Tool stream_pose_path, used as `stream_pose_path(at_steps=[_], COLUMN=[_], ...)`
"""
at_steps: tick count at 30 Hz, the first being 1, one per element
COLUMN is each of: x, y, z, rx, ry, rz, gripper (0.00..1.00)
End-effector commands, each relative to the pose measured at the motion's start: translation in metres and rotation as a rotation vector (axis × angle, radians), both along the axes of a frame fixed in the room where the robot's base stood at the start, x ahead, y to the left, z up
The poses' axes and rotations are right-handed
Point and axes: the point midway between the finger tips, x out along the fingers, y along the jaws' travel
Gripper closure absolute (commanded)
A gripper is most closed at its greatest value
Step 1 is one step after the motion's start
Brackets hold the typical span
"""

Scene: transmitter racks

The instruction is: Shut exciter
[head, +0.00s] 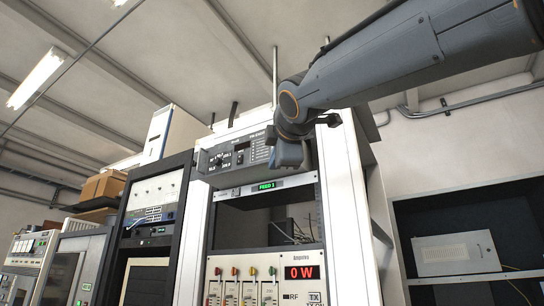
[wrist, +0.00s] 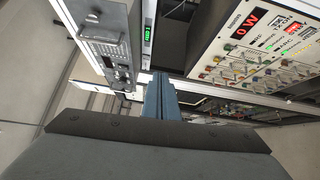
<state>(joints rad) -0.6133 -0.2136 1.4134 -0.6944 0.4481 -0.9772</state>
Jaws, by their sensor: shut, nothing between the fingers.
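A grey rack unit (head: 235,153) with a dial, a small dark display and rows of markings sits at the top of the white rack; I take it to be the exciter. It stands forward of the rack frame. In the wrist view, its grey body (wrist: 105,35) reaches out at the upper left. My gripper (head: 290,155) is shut and empty, at the unit's right end in the head view and covering part of the rack post. In the wrist view, the gripper's blue fingers (wrist: 160,85) lie together to the right of the unit. I cannot tell whether they touch it.
Below the unit are a green "FEED 1" display (head: 267,186), an open bay and a white panel reading "0 W" (head: 302,272). A dark rack (head: 152,215) stands to the left. A dark cabinet (head: 470,235) stands to the right.

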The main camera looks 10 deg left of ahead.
Motion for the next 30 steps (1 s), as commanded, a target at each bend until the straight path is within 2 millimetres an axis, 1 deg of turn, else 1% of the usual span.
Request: stream_pose_path(at_steps=[1,3,6,8,11,14,25,30], x=[-0.013,-0.026,-0.036,-0.035,-0.026,-0.011,0.057,0.073], y=[0.002,0.002,0.002,0.003,0.006,0.011,0.037,0.027], z=[0.027,0.052,0.07,0.075,0.077,0.079,0.089,0.094], rx=[-0.012,-0.031,-0.044,-0.048,-0.05,-0.05,-0.048,-0.047], ry=[-0.048,-0.1,-0.139,-0.148,-0.147,-0.145,-0.143,-0.144], rz=[0.012,0.02,0.024,0.024,0.023,0.022,0.022,0.02], gripper=[1.0,1.0,1.0,1.0,1.0,1.0,1.0,1.0])
